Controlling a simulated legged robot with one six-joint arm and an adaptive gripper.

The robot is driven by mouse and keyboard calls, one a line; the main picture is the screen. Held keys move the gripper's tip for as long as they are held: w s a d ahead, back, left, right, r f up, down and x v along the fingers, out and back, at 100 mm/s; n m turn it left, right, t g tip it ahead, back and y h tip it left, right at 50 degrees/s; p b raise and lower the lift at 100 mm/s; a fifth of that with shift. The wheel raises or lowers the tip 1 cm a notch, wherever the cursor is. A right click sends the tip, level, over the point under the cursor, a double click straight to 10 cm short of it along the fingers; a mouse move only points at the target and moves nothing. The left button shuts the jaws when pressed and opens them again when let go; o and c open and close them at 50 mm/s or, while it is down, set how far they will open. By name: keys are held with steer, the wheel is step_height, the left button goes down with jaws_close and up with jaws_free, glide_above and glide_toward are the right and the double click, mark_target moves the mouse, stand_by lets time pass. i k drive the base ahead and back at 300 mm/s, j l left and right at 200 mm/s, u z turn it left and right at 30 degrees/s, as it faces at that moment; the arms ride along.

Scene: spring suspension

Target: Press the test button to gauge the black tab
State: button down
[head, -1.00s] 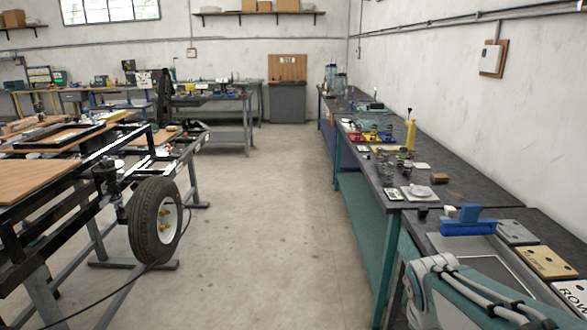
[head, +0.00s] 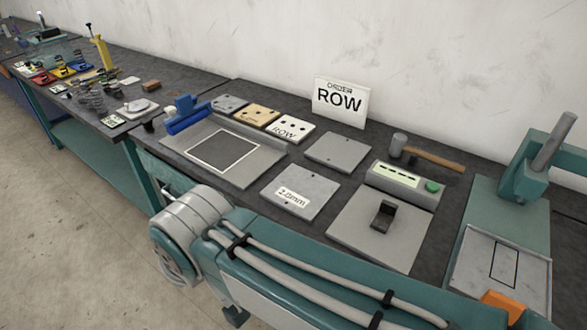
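In the head view, the black tab (head: 383,213) stands on a grey plate (head: 371,246) at the right of the bench. Right behind it is a grey tester box with a pale display (head: 397,176) and a green button (head: 432,186), which I take as the test button. The display shows several dark dashes. My arm crosses the lower front of the picture, in front of the bench. My gripper's fingers cannot be made out, so I cannot tell if it holds anything.
A plate marked 2.0mm (head: 292,197) lies left of the tester. A hammer (head: 428,154) lies behind it. A green press (head: 540,165) stands to the right. A blue tool (head: 187,114) sits further left.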

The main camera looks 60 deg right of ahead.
mark_target(432, 187)
steer(key=k+l+z, duration=0.15)
steer(key=z, duration=2.35)
